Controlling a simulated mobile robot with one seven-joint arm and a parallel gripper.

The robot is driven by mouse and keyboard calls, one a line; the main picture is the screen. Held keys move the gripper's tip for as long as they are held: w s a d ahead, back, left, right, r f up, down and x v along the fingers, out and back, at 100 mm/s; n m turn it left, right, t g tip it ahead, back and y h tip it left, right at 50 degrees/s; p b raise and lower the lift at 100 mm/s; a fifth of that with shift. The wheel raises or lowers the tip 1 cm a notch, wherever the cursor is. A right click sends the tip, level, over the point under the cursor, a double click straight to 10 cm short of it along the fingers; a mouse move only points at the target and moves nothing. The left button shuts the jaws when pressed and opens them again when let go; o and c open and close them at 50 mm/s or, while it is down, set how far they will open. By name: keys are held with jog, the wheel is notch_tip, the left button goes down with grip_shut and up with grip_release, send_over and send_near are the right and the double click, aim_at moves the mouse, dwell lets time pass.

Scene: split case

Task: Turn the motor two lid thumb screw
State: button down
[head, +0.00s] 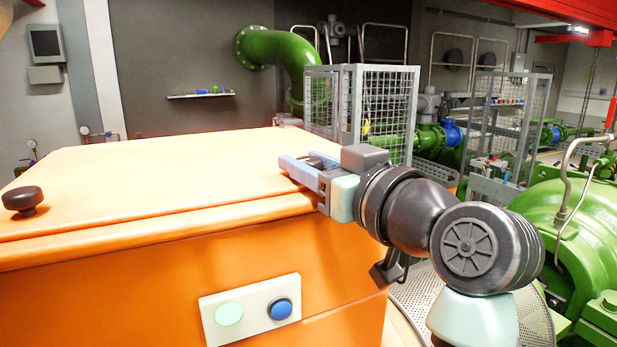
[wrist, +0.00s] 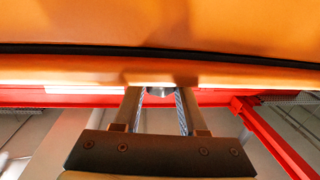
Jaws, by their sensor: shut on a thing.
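The orange motor case lid (head: 150,175) spans the left and middle of the head view. One dark thumb screw (head: 22,200) stands at its left front, away from my gripper. My gripper (head: 303,165) reaches in from the right, level with the lid top at its right front corner. It is shut on a second dark thumb screw (head: 317,159), mostly hidden by the fingers. In the wrist view, my two fingers (wrist: 159,100) close around a small grey round part below the orange lid edge (wrist: 60,75). I cannot tell how far the screw is turned.
A white panel (head: 249,307) with a green and a blue button sits on the case front, below the lid edge. Grey mesh cages (head: 372,105) stand behind. Green machinery (head: 560,235) stands to the right of my arm. Space above the lid is clear.

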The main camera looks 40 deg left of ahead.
jog(key=shift+n+g+y+b, duration=0.3)
jog(key=shift+n+g+b, duration=0.45)
jog(key=shift+g, duration=0.85)
jog(key=shift+s+n, duration=0.1)
jog(key=shift+n, duration=0.15)
jog(key=shift+c, duration=2.3)
grip_release()
jog(key=shift+a, duration=0.1)
jog(key=s+d+b, duration=0.1)
jog(key=d+b, duration=0.5)
jog(key=d, duration=0.7)
jog(key=shift+s, duration=0.1)
